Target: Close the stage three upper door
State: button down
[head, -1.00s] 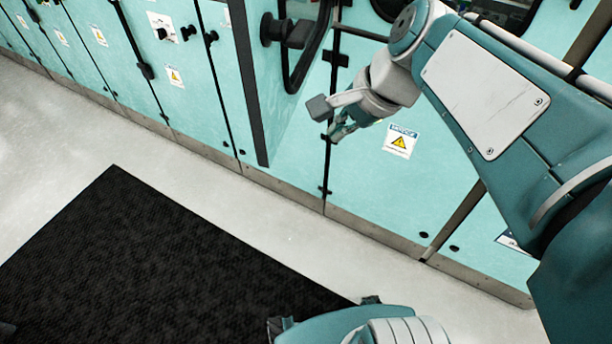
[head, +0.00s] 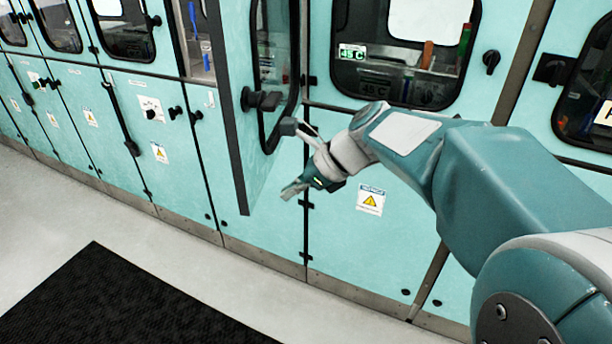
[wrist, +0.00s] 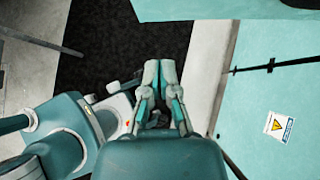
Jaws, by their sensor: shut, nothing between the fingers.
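The upper door (head: 265,180), a teal panel with a dark edge, a black-framed window and a black handle (head: 262,100), stands swung open, jutting out from the cabinet row. No label in view confirms its stage number. My gripper (head: 288,192) is shut and empty, just right of the door's lower part. I cannot tell whether it touches the door. In the wrist view my gripper (wrist: 160,72) shows its fingers together. A teal panel (wrist: 215,10) runs along the top there, perhaps the door's lower part.
Closed teal lower doors stand behind, one with a notice sign (head: 370,201). A closed upper door (head: 400,50) with a window and knob is right of the opening. A black mat (head: 110,305) lies on the pale floor at lower left.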

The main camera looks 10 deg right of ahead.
aim_at(253, 199)
jog(key=shift+w+a+f, duration=0.25)
jog(key=shift+w+a, duration=0.1)
jog(key=shift+a, duration=0.45)
jog(key=shift+w+a+f, duration=0.25)
jog(key=shift+w+a, duration=0.1)
jog(key=shift+a, duration=0.5)
jog(key=shift+w+a+f, duration=0.25)
jog(key=shift+w+a, duration=0.1)
jog(key=shift+a, duration=0.45)
jog(key=shift+a, duration=0.1)
